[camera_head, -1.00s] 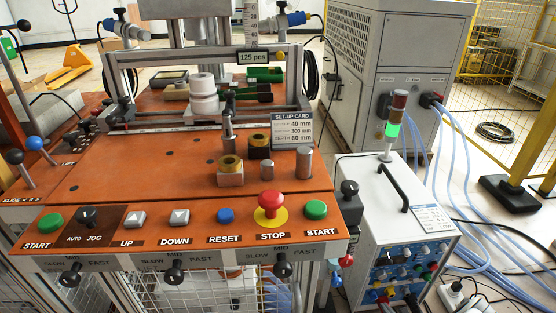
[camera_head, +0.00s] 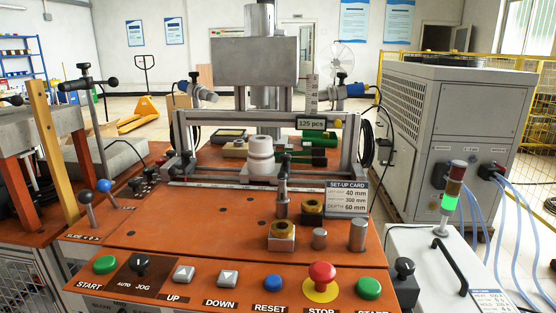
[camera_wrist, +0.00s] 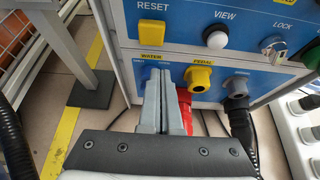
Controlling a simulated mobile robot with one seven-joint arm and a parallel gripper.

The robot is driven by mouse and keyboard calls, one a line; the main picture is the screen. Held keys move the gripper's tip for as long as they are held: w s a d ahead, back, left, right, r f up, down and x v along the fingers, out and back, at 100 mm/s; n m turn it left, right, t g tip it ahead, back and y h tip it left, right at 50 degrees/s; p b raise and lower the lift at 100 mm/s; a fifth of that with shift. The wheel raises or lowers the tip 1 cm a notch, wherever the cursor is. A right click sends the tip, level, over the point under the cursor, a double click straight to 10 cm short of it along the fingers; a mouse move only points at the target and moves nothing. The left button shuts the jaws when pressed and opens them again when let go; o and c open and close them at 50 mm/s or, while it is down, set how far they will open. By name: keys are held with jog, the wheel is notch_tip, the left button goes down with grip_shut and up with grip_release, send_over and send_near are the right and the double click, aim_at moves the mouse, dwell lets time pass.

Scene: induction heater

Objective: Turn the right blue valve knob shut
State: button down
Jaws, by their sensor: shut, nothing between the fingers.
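My gripper (camera_wrist: 160,80) is shut and empty in the wrist view, its fingers pointing at the lower front of a blue-faced control box (camera_wrist: 182,32). The fingertips are at the panel just under the yellow WATER label (camera_wrist: 151,56). No blue valve knob can be made out for certain there; the fingers cover that spot. A red part (camera_wrist: 185,108) shows just right of the fingers, partly hidden by them. I cannot tell whether the fingers touch anything. My gripper is not in the head view, where the box's front is out of frame.
Right of the fingers are a yellow PEDAL connector (camera_wrist: 199,79) and a grey connector (camera_wrist: 236,88) with a black cable. A white socket strip (camera_wrist: 298,125) stands at the right. A grey post (camera_wrist: 65,45) stands on the left. The orange press table (camera_head: 190,228) fills the head view's middle.

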jog(key=shift+a+f, duration=0.1)
jog(key=shift+f, duration=0.15)
jog(key=shift+a+r, duration=0.1)
jog(key=shift+a, duration=0.2)
dwell(0.4)
jog(key=shift+w+a, duration=0.15)
jog(key=shift+a, duration=0.45)
jog(key=shift+a, duration=0.2)
dwell(0.3)
jog(key=s+p, duration=0.2)
jog(key=s, duration=0.4)
jog(key=shift+a+r+p, duration=0.25)
jog(key=shift+a+p, duration=0.15)
jog(key=shift+a, duration=0.05)
